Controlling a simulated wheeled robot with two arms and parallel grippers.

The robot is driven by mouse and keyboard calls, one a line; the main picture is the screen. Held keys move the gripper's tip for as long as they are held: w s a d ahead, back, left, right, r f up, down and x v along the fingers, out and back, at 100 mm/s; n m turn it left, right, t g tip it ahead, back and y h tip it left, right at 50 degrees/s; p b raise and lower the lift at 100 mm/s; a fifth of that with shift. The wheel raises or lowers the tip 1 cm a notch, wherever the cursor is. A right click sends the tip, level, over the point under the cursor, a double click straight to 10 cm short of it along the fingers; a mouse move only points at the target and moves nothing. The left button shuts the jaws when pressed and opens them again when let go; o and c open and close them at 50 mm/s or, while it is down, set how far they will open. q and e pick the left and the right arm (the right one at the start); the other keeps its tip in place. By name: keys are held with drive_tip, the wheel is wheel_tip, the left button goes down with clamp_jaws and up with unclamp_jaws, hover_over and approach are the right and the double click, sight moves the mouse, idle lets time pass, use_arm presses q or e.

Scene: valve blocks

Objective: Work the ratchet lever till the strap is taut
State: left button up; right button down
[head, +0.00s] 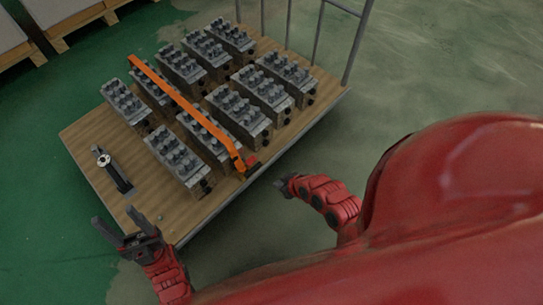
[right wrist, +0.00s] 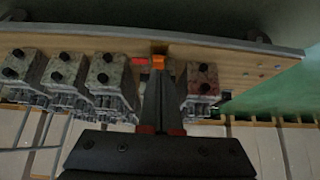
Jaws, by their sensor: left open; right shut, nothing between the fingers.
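An orange strap (head: 185,104) runs over the rows of grey valve blocks (head: 178,156) on a wooden cart deck (head: 88,141). Its near end comes down at the deck's front edge, at a small ratchet (head: 247,166) with a red part. In the right wrist view the orange strap end (right wrist: 159,64) shows just past my fingertips, with a red piece (right wrist: 139,61) beside it. My right gripper (head: 283,184) is shut and empty, just off the deck edge near the ratchet. My left gripper (head: 116,226) is open and empty at the deck's near left corner. The lever's angle is unclear.
A metal rail frame (head: 357,40) rises at the cart's far right end. Pallets (head: 75,22) stand at the back left. The floor right of the cart is clear.

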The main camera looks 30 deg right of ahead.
drive_tip(key=shift+s+r, duration=0.15)
drive_tip(key=shift+r, duration=0.05)
drive_tip(key=shift+d, duration=0.1)
